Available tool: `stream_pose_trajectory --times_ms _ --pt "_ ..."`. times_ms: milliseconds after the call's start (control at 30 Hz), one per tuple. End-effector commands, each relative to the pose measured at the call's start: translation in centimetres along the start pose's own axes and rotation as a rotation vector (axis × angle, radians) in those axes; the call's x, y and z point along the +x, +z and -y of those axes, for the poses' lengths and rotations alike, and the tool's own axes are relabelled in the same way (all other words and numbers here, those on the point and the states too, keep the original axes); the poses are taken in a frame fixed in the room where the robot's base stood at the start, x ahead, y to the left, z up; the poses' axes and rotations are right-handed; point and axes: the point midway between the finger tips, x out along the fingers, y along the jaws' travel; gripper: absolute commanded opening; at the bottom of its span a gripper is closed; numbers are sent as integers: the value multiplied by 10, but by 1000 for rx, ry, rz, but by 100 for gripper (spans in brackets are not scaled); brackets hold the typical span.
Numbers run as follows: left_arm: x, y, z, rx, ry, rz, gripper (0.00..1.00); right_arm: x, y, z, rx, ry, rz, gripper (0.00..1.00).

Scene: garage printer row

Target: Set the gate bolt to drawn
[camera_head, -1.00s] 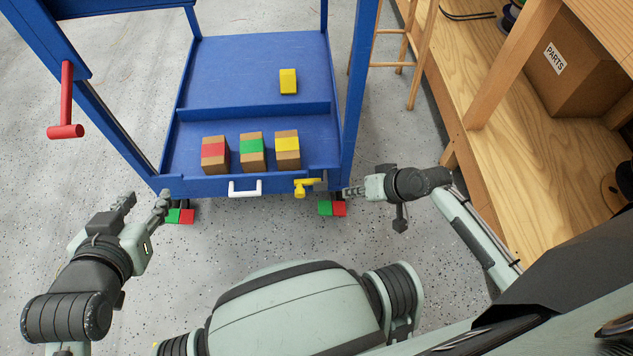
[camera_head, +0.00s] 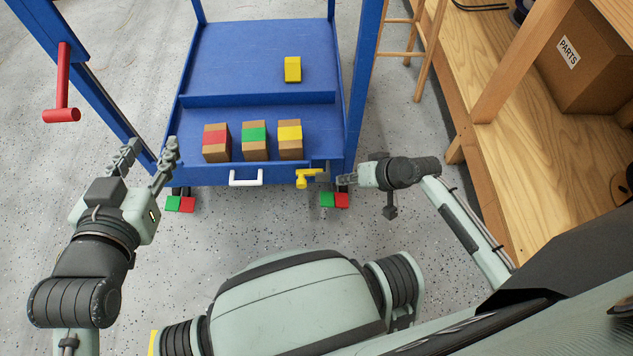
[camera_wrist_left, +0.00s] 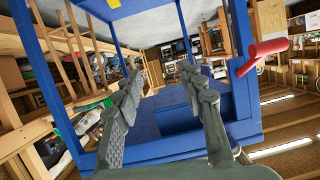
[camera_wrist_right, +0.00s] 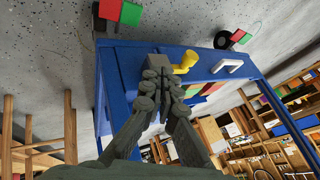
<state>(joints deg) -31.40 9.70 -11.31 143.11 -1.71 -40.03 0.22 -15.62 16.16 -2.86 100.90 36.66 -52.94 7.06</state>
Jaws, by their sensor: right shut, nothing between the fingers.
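The gate bolt is a yellow handle (camera_head: 307,179) on the front edge of the blue cart (camera_head: 205,178), just right of a white pull handle (camera_head: 246,178). A small grey part sits at the bolt's right end. My right gripper (camera_head: 343,181) is shut and empty, its tips just right of the bolt by the cart's front right corner. In the right wrist view the yellow handle (camera_wrist_right: 185,62) shows just beyond the fingertips (camera_wrist_right: 160,68); I cannot tell whether they touch the bolt. My left gripper (camera_head: 150,148) is open and empty at the cart's front left corner.
A red crank lever (camera_head: 63,100) is on the cart's left side. Several blocks with coloured bands, including a green one (camera_head: 254,140), stand in the front tray; a yellow block (camera_head: 292,69) lies behind. A wooden bench (camera_head: 520,150) stands at right. Floor in front is clear.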

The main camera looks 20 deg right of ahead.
Motion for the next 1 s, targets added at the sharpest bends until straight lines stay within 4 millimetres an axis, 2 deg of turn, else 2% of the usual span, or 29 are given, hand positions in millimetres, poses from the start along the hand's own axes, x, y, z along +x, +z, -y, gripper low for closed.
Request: stream_pose_trajectory --times_ms 33,233,467,500,700,1000 --pt "1 -8 -6 -5 11 -48 40 10 1 0 0 -1 0 0" --pt "-3 -48 -23 -29 49 -241 40 38 0 0 1 -1 -1 0" --pt "-18 -91 -39 -62 86 -457 40 66 1 0 0 0 0 0" --pt "-20 -96 -40 -65 89 -474 40 69 0 8 0 -4 -1 0" --pt "-26 -106 -44 -75 97 -527 40 80 0 29 1 -1 -1 0" --pt "-28 -110 -44 -78 100 -545 40 82 0 35 -1 1 0 0"
